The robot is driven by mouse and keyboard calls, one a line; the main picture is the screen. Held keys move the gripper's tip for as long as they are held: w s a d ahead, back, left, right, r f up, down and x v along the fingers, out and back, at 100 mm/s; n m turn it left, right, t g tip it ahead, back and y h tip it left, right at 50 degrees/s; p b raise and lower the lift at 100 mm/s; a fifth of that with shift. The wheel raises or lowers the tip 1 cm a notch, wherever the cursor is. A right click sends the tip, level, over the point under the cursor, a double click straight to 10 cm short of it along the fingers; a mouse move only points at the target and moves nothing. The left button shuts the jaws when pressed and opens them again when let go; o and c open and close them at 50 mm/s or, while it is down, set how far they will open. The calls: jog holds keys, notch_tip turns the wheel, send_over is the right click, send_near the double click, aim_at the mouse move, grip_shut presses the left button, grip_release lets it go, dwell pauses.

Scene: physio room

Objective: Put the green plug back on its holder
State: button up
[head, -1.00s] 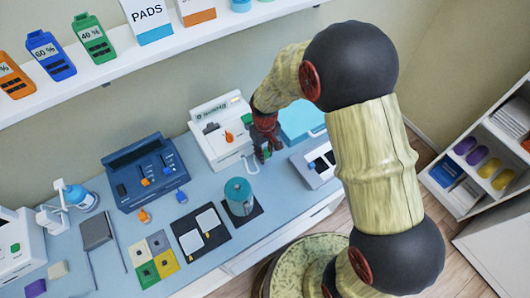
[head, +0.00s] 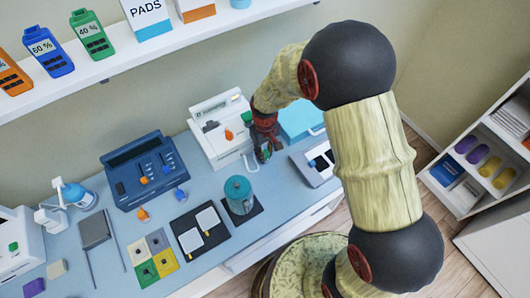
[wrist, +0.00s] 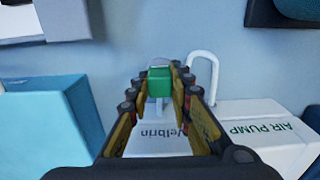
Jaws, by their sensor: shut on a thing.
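The green plug (wrist: 160,82) is held between the two fingertips of my gripper (wrist: 158,88) in the wrist view. My gripper is shut on it, above the table surface. In the head view my gripper (head: 263,150) is at the back of the table, in front of a white machine (head: 219,130), and a bit of the green plug shows at its tip. A board of coloured squares, one of them a green square (head: 146,275), lies at the front left of the table. I cannot tell which thing is the plug's holder.
A blue unit (head: 145,172) stands left of the white machine, with an orange plug (head: 144,215) and a blue plug (head: 182,195) before it. A teal canister (head: 239,190) stands on a dark mat. A light-blue box (head: 301,119) and a white device (head: 316,162) are on the right.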

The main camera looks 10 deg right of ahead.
jog(key=o, duration=0.9)
jog(key=shift+o, duration=0.3)
jog(key=o, duration=0.4)
jog(key=shift+c, duration=0.2)
jog(key=shift+o, duration=0.4)
jog(key=shift+r, duration=0.1)
jog(key=shift+r+p, duration=2.5)
jog(key=shift+r, duration=0.95)
